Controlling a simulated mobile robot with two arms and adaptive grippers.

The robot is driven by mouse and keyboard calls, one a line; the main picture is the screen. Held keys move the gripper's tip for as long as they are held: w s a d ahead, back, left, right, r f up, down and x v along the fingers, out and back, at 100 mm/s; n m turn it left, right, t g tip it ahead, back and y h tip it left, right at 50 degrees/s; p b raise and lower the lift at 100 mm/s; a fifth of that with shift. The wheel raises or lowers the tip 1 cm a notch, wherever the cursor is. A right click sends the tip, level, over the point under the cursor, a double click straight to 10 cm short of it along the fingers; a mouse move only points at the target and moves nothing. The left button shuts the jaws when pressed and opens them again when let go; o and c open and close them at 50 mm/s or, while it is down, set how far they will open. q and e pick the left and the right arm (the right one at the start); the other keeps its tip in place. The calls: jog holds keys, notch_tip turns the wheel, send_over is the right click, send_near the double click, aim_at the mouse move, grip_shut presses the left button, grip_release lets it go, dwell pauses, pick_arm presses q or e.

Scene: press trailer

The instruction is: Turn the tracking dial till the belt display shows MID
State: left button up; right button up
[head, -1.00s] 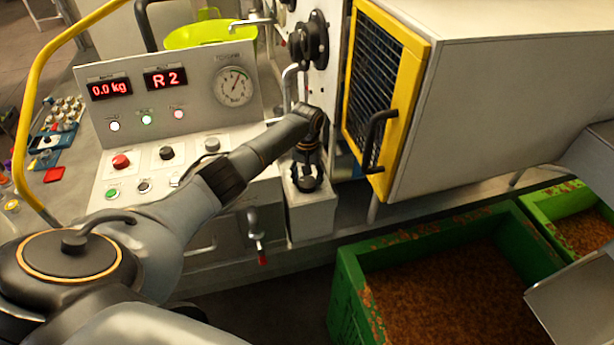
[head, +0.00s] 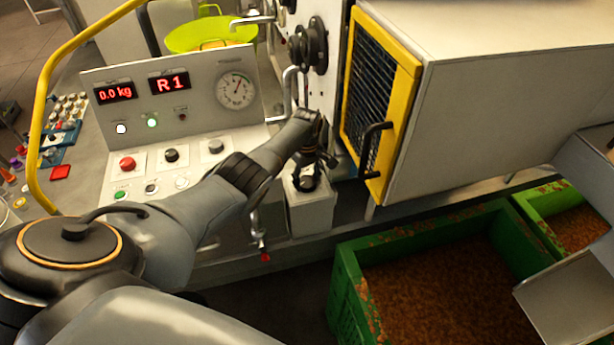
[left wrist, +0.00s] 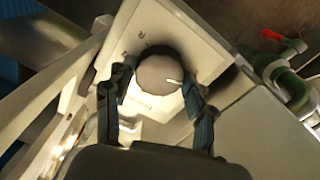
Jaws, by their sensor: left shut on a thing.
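The tracking dial (left wrist: 160,75) shows in the left wrist view as a round grey knob with a white pointer mark, on a pale box. My left gripper (left wrist: 157,90) is shut on the dial, one finger on each side. In the head view, my left gripper (head: 309,180) is at the top of the white pedestal (head: 312,214) and mostly hides the dial. The belt display (head: 170,83) on the sloped panel reads R1 in red. My right gripper is not in view.
A second display (head: 115,93) reads 0.0 kg, and a round gauge (head: 235,90) sits right of the displays. A yellow-framed guard door (head: 411,95) stands right of the pedestal. A red-tipped valve handle (head: 264,256) hangs left of it. Green crates (head: 347,297) stand lower right.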

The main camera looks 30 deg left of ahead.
aim_at(307, 181)
pick_arm(q)
jog(key=shift+n, duration=1)
jog(key=o, duration=1.2)
jog(key=shift+r, duration=0.15)
notch_tip(307, 181, up, 12)
jog(key=shift+f, duration=0.1)
